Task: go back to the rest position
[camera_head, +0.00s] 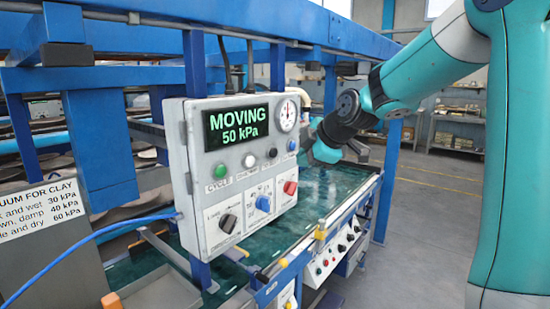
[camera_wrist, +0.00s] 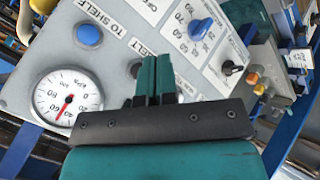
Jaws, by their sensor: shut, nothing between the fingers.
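My gripper (camera_wrist: 157,62) is shut and empty in the wrist view, its two teal fingers together in front of the control panel (camera_wrist: 120,70). In the head view my gripper (camera_head: 318,152) is at the right edge of the grey control panel (camera_head: 205,125), near the pressure gauge (camera_head: 287,115) and the blue button (camera_head: 292,145). I cannot tell whether the fingertips touch the panel. The panel's display (camera_head: 235,124) reads "MOVING 50 kPa". The gauge also shows in the wrist view (camera_wrist: 68,97), beside the fingers.
The panel carries a green button (camera_head: 222,171), a blue knob (camera_head: 262,203), a black knob (camera_head: 228,223) and a red knob (camera_head: 290,187). Blue frame beams (camera_head: 190,35) stand above and behind. A blue cable (camera_head: 95,238) runs to the panel's left. Open floor (camera_head: 425,230) lies at the right.

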